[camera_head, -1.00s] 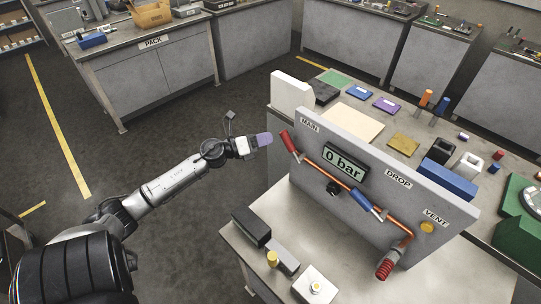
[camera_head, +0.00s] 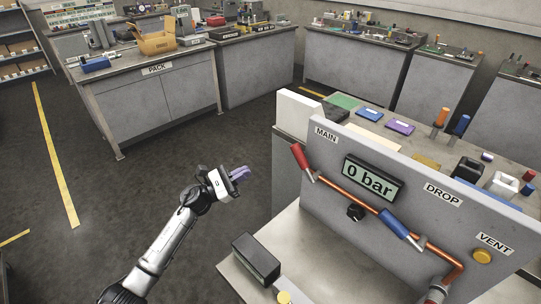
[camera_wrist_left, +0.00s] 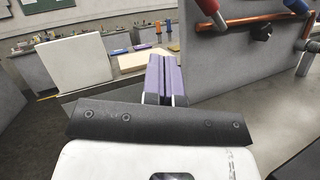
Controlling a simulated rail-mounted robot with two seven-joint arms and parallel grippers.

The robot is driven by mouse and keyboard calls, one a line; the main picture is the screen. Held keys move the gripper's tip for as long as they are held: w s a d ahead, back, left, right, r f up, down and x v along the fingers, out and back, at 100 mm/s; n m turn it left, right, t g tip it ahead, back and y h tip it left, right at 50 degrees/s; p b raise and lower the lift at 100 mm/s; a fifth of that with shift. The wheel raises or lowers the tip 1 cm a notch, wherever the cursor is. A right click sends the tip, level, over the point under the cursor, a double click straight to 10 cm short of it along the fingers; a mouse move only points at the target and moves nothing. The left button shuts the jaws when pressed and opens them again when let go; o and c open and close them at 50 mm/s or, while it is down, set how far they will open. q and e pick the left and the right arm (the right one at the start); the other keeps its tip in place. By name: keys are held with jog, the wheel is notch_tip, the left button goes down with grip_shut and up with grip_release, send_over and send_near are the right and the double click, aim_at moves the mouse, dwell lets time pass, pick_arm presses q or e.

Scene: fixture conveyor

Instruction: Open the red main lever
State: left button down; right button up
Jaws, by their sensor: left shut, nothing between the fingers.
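The red main lever (camera_head: 302,160) sits on the upper left of the grey panel (camera_head: 330,218), under the MAIN label (camera_head: 326,134). It tilts up and to the left off the copper pipe (camera_head: 343,191). My left gripper (camera_head: 241,174) is shut and empty, in the air to the left of the lever and apart from it. In the left wrist view its purple fingers (camera_wrist_left: 160,78) lie together, and the red lever (camera_wrist_left: 207,6) shows at the top, right of the fingers. My right gripper is in neither current view.
A gauge (camera_head: 372,180) reads 0 bar. A blue lever (camera_head: 394,223) sits under DROP, and a yellow button (camera_head: 482,257) under VENT. A black box (camera_head: 256,260) stands on the bench before the panel. A white block (camera_head: 298,117) stands behind the panel's left end.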

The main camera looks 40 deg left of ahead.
aim_at(306, 162)
pick_arm(q)
jog(key=w+d+r+m+h+p, duration=0.1)
jog(key=w+d+r+m+p, duration=0.1)
jog(key=w+d+r+m, duration=0.4)
jog(key=shift+w+d+r+m+h+p, duration=0.15)
jog(key=shift+w+d+m+h+p, duration=0.2)
jog(key=shift+w+d+m, duration=0.8)
jog(key=shift+w+g, duration=0.1)
jog(key=shift+g, duration=0.2)
